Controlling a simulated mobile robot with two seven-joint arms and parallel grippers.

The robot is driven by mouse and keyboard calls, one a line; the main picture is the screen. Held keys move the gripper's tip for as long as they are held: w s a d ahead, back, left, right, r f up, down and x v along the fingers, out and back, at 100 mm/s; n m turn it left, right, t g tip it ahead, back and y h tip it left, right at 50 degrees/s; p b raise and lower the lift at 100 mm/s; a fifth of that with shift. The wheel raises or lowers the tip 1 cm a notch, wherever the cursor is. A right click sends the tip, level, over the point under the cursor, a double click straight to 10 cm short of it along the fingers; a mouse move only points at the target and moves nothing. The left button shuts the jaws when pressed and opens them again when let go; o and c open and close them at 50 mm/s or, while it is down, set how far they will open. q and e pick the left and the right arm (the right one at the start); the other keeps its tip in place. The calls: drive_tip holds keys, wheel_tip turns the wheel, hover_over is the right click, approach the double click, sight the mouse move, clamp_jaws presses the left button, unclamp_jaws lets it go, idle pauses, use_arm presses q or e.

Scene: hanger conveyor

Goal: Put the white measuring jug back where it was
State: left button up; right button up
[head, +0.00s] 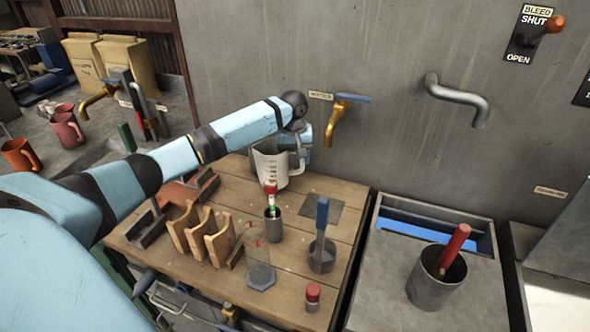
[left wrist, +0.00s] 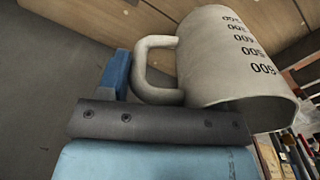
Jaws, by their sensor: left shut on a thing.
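The white measuring jug (head: 268,172) is at the back of the wooden bench, near the wall and left of the brass tap. My left gripper (head: 303,146) is at the jug's right side, shut on its handle. In the left wrist view the jug (left wrist: 225,55) shows black measuring marks, and its handle lies beside the blue finger of my gripper (left wrist: 122,85). The fingertips are partly hidden. I cannot tell whether the jug's base touches the bench. My right gripper is out of view.
A brass tap (head: 338,118) with a blue lever sticks out of the wall. A dark square plate (head: 320,206) lies bare on the bench (head: 330,188). Several small things stand in front of the jug: a grey cup (head: 273,228), a blue-handled tool (head: 322,215) and wooden holders (head: 183,228).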

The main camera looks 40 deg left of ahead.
sight(296, 171)
use_arm(q)
wheel_tip(296, 171, down, 5)
drive_tip(key=shift+r, duration=0.1)
idle(0.3)
drive_tip(key=o, duration=1.5)
wheel_tip(296, 171, up, 12)
drive_tip(key=shift+s+a, duration=0.1)
drive_tip(key=shift+s, duration=0.05)
